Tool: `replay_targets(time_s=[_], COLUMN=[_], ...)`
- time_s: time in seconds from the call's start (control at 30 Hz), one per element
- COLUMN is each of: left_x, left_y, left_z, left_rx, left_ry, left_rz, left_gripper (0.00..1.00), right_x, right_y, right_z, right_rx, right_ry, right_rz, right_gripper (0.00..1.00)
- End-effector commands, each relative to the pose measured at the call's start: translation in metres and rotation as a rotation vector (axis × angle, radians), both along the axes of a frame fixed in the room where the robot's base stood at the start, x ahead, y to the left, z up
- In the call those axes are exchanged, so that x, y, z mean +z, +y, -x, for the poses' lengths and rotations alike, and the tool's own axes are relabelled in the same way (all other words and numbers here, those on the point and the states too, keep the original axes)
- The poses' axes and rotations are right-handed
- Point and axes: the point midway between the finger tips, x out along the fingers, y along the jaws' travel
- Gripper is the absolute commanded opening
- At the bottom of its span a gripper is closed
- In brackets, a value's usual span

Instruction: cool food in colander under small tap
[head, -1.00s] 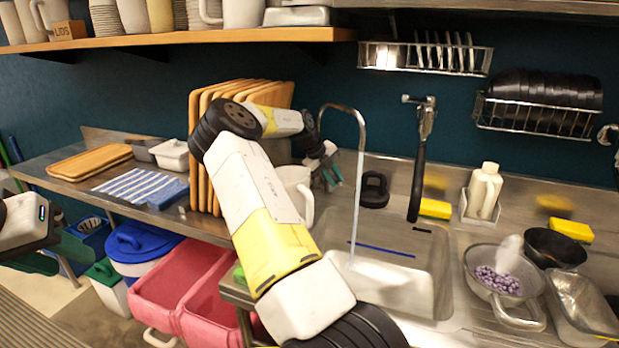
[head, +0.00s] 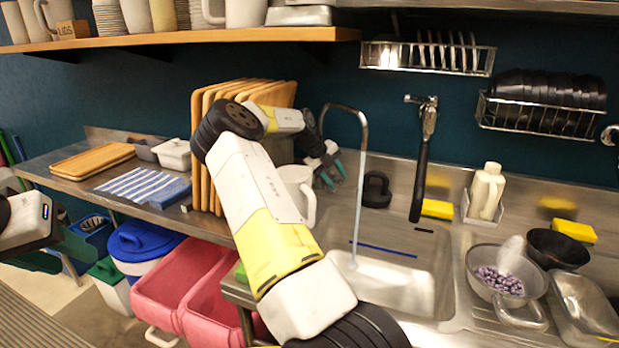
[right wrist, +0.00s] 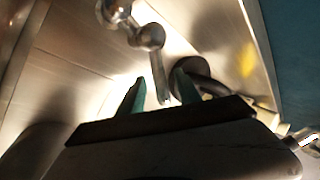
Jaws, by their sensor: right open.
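A metal colander (head: 477,262) with purple beans (head: 500,280) stands on the drainboard right of the sink; a pale, steam-like wisp (head: 511,254) is above the beans. The small tap (head: 341,106) arches over the sink (head: 425,290). A thin pale stream (head: 357,215) runs from its spout down into the basin. My right gripper (head: 333,170) is open behind the sink, near the tap's base. The right wrist view shows metal tap parts (right wrist: 150,38) just beyond and between its fingertips (right wrist: 157,88); contact is unclear. My left gripper (head: 55,255) appears open and empty at the left edge.
A white jug (head: 299,185) and upright cutting boards (head: 205,170) stand close to my right arm. A tall black-handled tap (head: 420,165) rises behind the sink. A black bowl (head: 558,247) and a metal container (head: 588,303) crowd the colander. Pink bins (head: 180,285) sit below the left counter.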

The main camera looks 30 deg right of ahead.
Motion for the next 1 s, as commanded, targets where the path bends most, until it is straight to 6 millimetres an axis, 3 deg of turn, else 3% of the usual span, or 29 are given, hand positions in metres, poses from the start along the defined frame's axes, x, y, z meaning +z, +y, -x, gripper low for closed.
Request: replay_targets(time_s=[0.5, 1.0], left_x=[0.000, 0.000], left_y=[0.000, 0.000], left_z=[0.000, 0.000], left_rx=[0.000, 0.000], left_ry=[0.000, 0.000], left_rz=[0.000, 0.000], left_gripper=[0.36, 0.36], right_x=[0.061, 0.064], right_y=[0.039, 0.041], right_z=[0.000, 0.000], right_rx=[0.001, 0.000], right_ry=[-0.001, 0.000], right_rz=[0.000, 0.000], right_gripper=[0.40, 0.40])
